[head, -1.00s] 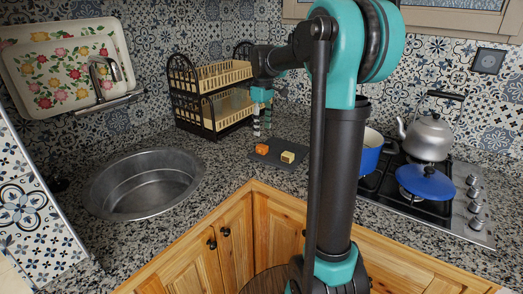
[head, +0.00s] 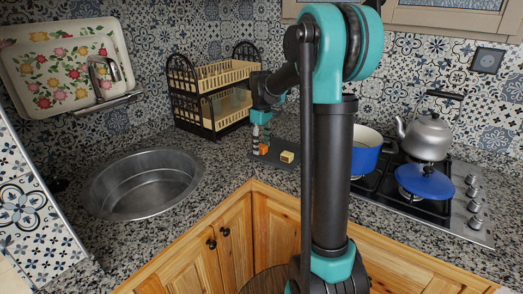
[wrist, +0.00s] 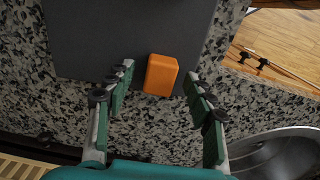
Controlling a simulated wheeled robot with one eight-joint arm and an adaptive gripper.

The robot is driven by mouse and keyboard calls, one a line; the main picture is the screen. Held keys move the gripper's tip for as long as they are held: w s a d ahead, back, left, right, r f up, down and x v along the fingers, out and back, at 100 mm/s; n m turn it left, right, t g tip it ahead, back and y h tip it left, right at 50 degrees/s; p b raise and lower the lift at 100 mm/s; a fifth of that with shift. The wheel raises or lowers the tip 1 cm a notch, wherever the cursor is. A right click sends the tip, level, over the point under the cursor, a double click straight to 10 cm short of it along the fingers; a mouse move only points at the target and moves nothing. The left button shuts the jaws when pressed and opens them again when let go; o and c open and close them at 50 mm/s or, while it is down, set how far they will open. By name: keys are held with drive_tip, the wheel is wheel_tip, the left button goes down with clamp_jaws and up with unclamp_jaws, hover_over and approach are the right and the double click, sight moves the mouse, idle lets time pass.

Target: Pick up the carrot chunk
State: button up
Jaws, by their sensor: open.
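The carrot chunk (wrist: 161,75) is a small orange block on a dark grey board (wrist: 90,35), at the board's near edge in the wrist view. My gripper (wrist: 156,85) is open, with one finger on each side of the chunk and gaps on both sides. The fingertips reach about level with the chunk in the wrist view. In the head view my gripper (head: 261,148) points down over the board's left end.
A pale yellow chunk (head: 287,157) lies on the board to the right. A dish rack (head: 210,95) stands behind on the left, and a sink (head: 145,183) is at the left. A blue pot (head: 366,150) and the stove are to the right.

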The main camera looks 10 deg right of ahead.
drive_tip(key=c, duration=1.2)
drive_tip(key=shift+r, duration=0.15)
